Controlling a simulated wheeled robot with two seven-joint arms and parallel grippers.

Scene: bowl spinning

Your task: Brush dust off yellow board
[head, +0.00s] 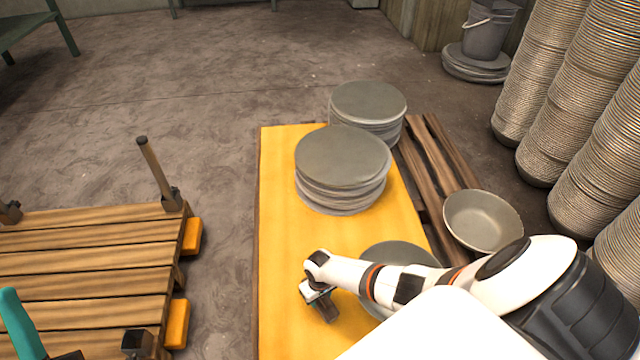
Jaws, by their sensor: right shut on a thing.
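The yellow board (283,220) lies on the right of the middle, long side running away from me. My right arm reaches in from the lower right over its near part. My right gripper (319,297) points down over the board and is shut on a small dark brush (327,309), mostly hidden by the gripper. I cannot tell whether the brush touches the board. No dust stands out on the board. My left gripper is not in view.
A stack of grey discs (343,160) stands on the board, with another stack (367,103) behind it. A grey disc (398,254) lies partly under my right arm. A bowl (482,221) sits at right on wooden slats (432,165). Tall bowl stacks (570,85) stand far right. A slatted pallet (85,260) stands left.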

